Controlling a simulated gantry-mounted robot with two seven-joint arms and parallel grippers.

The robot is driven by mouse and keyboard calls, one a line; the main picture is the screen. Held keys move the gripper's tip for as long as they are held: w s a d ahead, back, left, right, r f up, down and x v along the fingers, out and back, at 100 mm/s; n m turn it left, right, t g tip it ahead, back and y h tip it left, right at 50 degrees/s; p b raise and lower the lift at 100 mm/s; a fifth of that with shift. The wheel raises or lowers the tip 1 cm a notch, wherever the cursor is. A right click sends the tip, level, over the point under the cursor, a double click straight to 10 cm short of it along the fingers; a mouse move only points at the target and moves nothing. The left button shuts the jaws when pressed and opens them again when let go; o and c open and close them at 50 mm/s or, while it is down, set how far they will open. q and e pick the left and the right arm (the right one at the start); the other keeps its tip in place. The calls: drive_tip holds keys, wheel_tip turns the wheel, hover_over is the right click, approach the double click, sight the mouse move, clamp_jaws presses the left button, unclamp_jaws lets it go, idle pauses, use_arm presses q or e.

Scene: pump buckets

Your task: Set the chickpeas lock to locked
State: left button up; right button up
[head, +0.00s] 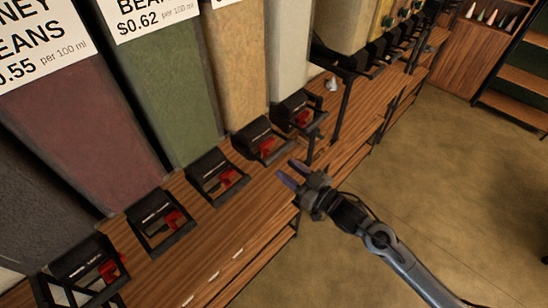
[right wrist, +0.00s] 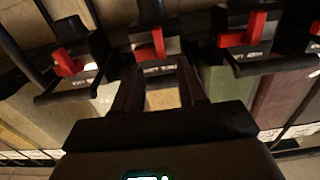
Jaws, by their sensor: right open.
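A tan-filled dispenser (head: 237,55) stands between a green one and a white one. Its label is out of view, so I cannot confirm that it holds the chickpeas. Its black outlet has a red lock lever (head: 268,147). In the right wrist view, a red lever (right wrist: 156,45) on a black outlet is just beyond my fingers. My right gripper (head: 287,171) is open and empty, in front of the outlets and apart from them. In the right wrist view its two dark fingers (right wrist: 160,78) point toward that outlet. My left gripper is not in view.
Similar outlets with red levers sit on both sides, at the green dispenser (head: 217,178) and the white dispenser (head: 301,114). A wooden counter (head: 215,228) runs beneath them. A black post (head: 341,110) rises beyond the white one. The floor at right is clear.

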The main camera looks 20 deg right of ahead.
drive_tip(key=p+x, duration=0.1)
drive_tip(key=x, duration=0.5)
drive_tip(key=shift+w, duration=0.2)
drive_tip(key=shift+a, duration=0.1)
clamp_jaws()
